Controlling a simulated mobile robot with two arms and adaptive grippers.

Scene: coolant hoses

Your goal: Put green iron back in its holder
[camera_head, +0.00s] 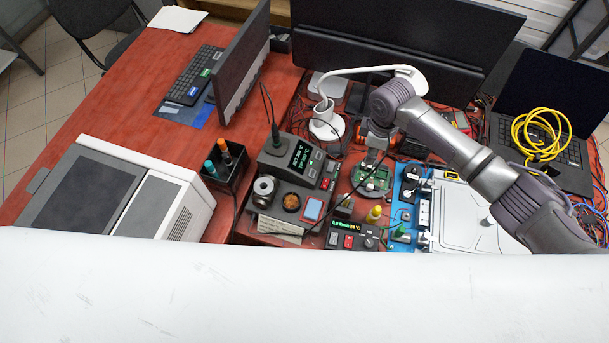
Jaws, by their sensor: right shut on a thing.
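A dark green iron handle (275,136) with a black cord stands upright at the grey station (285,160) with a lit display, left of the middle. My right gripper (373,163) reaches in from the right, well apart from that handle. It points down at the far edge of a round green circuit board (372,182) and appears shut on it; the fingertips are small and hard to make out. A small green-topped piece (400,234) stands near the front; I cannot tell what it is. My left gripper does not show.
A black box (226,170) holds teal and orange handles. The red desk (155,105) has free room at left.

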